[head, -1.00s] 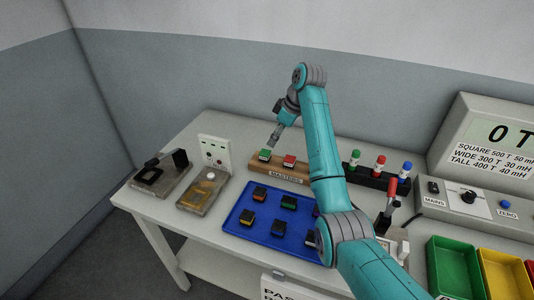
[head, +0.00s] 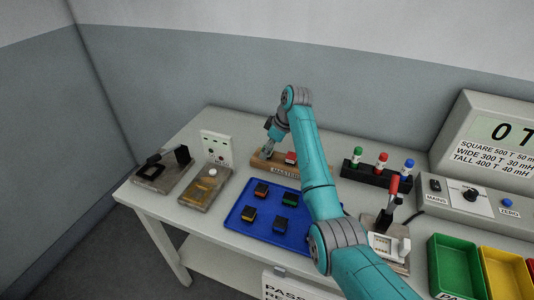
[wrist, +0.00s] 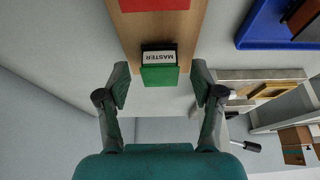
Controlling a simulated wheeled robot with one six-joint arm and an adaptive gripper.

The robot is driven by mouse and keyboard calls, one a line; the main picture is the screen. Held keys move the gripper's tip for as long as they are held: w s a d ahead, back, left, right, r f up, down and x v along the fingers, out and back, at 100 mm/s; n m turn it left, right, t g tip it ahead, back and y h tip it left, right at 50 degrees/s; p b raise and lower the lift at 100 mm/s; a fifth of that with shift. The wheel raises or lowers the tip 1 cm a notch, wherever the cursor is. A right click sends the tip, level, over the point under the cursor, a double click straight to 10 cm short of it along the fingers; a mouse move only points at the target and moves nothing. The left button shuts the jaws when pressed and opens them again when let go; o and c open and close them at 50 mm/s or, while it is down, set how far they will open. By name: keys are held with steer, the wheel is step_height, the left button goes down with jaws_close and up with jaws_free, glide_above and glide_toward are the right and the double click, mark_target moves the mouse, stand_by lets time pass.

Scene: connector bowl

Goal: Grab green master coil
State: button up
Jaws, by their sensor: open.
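The green master coil (wrist: 159,75) sits on the wooden masters block (wrist: 127,32) in the wrist view, with its white MASTER label showing. My gripper (wrist: 160,88) is open, with one finger on each side of the green coil and gaps between; I cannot tell how far above the coil the fingertips are. In the head view my gripper (head: 268,150) is down at the left end of the masters block (head: 290,170), and it hides the green coil there. The red master coil (head: 291,158) sits to the right on the same block.
A blue tray (head: 236,222) with several small coils lies in front of the block. A white socket panel (head: 216,148) stands to the left. A black rack (head: 375,178) with green, red and blue-topped pieces stands to the right.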

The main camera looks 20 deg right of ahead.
steer(key=c, duration=1.3)
steer(key=shift+o, duration=0.2)
steer(key=shift+r, duration=0.1)
